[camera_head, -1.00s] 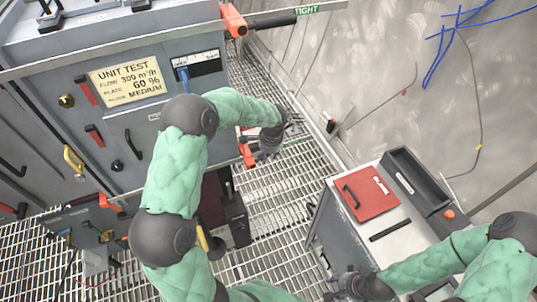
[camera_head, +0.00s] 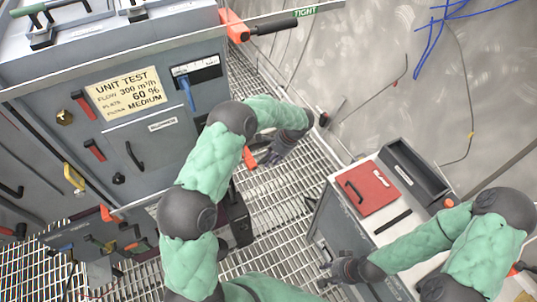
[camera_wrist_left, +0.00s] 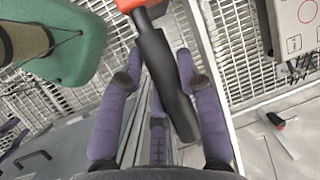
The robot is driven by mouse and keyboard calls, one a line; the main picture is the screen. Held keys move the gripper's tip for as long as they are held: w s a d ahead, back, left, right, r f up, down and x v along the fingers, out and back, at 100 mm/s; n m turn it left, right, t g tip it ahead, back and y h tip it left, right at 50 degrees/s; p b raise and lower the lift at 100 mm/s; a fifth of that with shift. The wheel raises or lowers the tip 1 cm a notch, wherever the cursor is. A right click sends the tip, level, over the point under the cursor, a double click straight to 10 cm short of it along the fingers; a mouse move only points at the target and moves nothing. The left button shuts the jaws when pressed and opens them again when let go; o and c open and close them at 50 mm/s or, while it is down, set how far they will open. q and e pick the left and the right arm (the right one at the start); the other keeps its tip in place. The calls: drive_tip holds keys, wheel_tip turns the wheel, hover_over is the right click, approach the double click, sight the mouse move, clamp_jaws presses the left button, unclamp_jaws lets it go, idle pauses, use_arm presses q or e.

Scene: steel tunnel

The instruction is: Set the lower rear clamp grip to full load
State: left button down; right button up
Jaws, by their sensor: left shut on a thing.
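The lower rear clamp shows an orange part (camera_head: 249,157) at the lower rear corner of the grey test unit in the head view. Its black grip (camera_wrist_left: 163,70) hangs from the orange bracket (camera_wrist_left: 130,4) in the left wrist view. My left gripper (camera_head: 267,153) is at this clamp, and its purple fingers (camera_wrist_left: 163,95) are around the black grip, shut on it. In the head view my forearm and hand hide most of the grip. My right gripper (camera_head: 326,272) is beside the cart at the lower right, with fingers apart and empty.
The upper clamp (camera_head: 233,25) has a black grip beside a green TIGHT label (camera_head: 304,12). A cart (camera_head: 400,208) with a red panel (camera_head: 371,188) stands at the right. Grating floor (camera_head: 285,200) lies between unit and cart. A metal wall is behind.

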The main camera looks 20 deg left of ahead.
use_arm(q)
drive_tip(key=shift+f+g+y, duration=0.5)
idle(0.3)
drive_tip(key=c, duration=0.8)
unclamp_jaws()
drive_tip(key=shift+f, duration=0.1)
drive_tip(key=shift+w, duration=0.1)
drive_tip(key=v, duration=0.8)
drive_tip(key=shift+d, duration=0.1)
